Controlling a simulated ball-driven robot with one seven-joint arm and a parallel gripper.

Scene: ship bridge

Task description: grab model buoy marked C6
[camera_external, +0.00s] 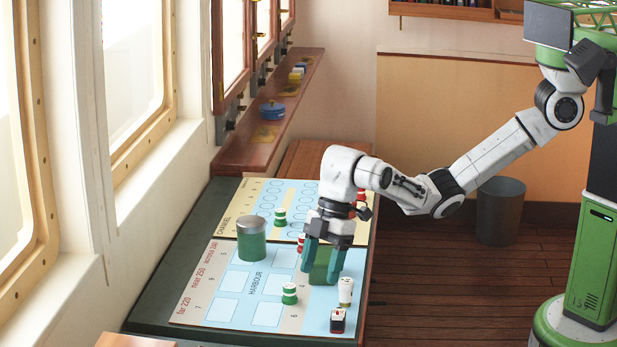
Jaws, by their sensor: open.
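Small model buoys stand on the chart boards; no marking C6 is legible at this size, so I cannot tell which one it is. A green and white buoy (290,294) is on the blue harbour board, left of and nearer than my gripper. Another green and white one (280,217) stands farther back.
A green cylinder with a grey top (251,242) stands left of my gripper. A grey bin (500,212) stands on the floor.

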